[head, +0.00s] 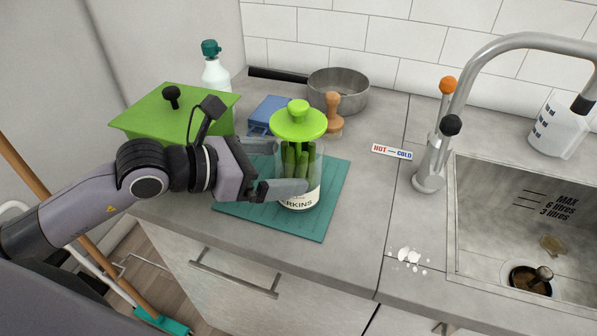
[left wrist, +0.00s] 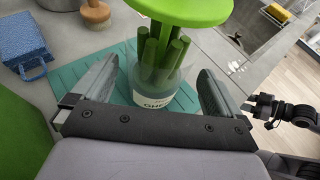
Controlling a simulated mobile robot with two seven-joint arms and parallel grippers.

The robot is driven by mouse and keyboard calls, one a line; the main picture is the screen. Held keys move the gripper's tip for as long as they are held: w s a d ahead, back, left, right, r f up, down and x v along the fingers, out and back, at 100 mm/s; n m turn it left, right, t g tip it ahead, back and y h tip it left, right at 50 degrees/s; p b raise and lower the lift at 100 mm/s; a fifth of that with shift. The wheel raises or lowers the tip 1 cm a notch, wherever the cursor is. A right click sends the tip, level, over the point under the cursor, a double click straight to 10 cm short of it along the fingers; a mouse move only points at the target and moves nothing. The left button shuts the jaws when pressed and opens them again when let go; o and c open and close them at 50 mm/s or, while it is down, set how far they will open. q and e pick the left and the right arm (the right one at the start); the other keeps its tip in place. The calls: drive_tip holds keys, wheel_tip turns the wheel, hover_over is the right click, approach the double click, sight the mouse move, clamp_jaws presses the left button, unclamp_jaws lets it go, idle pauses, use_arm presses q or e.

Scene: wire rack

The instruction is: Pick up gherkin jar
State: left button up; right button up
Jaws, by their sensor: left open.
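The gherkin jar (head: 299,175) is a clear jar with a green lid, green gherkins inside and a white label. It stands upright on a teal mat (head: 333,190) on the grey counter. My left gripper (head: 288,168) is open, with one finger on each side of the jar. In the left wrist view the jar (left wrist: 157,88) stands between the two spread fingers (left wrist: 158,92), with a gap to the right finger. I cannot tell whether the left finger touches it. My right gripper cannot be made out in the head view.
The tap (head: 430,172) and sink (head: 490,185) are at right.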

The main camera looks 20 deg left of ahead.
sight(298, 159)
use_arm(q)
drive_tip(key=x, duration=0.2)
drive_tip(key=p+x, duration=0.1)
drive_tip(key=shift+w+d+r, duration=0.15)
drive_tip(key=shift+w+d, duration=0.05)
drive_tip(key=shift+w, duration=0.15)
drive_tip(key=shift+w+d+f, duration=0.25)
drive_tip(key=shift+d, duration=0.05)
drive_tip(key=c, duration=1.3)
drive_tip(key=shift+r, duration=0.15)
drive_tip(key=shift+c, duration=0.7)
drive_tip(key=shift+w+r, duration=0.1)
drive_tip(key=shift+r, duration=0.15)
drive_tip(key=shift+r, duration=9.65)
